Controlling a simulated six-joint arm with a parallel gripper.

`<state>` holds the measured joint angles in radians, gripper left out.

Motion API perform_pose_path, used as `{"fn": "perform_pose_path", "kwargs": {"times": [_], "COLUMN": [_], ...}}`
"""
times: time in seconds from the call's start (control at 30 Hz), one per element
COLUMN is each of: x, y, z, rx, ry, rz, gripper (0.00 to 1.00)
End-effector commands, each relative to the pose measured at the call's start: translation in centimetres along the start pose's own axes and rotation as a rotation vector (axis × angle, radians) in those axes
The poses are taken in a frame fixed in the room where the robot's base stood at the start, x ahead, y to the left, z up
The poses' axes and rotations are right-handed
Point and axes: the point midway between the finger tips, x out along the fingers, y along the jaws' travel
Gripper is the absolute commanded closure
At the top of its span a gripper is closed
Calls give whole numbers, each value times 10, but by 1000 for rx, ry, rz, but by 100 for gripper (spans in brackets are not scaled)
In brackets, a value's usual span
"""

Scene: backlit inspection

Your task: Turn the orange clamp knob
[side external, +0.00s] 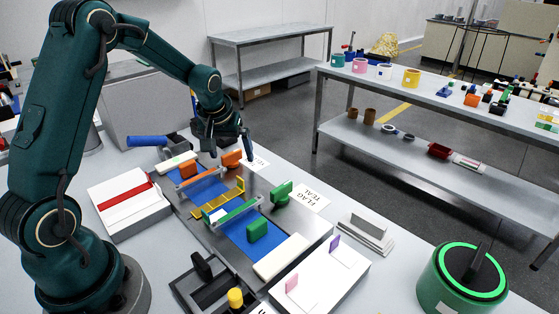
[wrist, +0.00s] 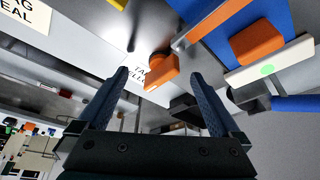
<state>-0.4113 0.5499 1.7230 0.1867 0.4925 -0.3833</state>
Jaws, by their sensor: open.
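The orange clamp knob (side external: 231,158) sits at the right side of the fixture, at the end of a metal clamp bar (side external: 201,174). In the wrist view the orange knob (wrist: 158,72) shows ahead, between my two fingertips in the picture. My gripper (side external: 231,151) is open, pointing down, with its fingers near the knob; contact cannot be told. In the wrist view my gripper (wrist: 158,75) has dark fingers spread wide with nothing held. An orange block (side external: 188,169) lies on the blue strip (side external: 207,187), beside the bar.
A green knob (side external: 282,192) and green block (side external: 257,229) are nearer on the fixture. A yellow piece (side external: 225,192) sits mid-strip. A blue-handled tool (side external: 147,141) lies behind. A printed card (side external: 256,161) lies right of the orange knob. A white box (side external: 128,202) stands left.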

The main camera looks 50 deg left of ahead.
Motion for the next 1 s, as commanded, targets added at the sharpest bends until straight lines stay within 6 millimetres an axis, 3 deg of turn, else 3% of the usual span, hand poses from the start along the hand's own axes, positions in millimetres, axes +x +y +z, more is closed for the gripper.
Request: {"fn": "perform_pose_path", "kwargs": {"times": [1.0], "x": [1], "y": [-4], "z": [-1], "rx": [524], "ry": [-1], "rz": [218], "gripper": [0]}}
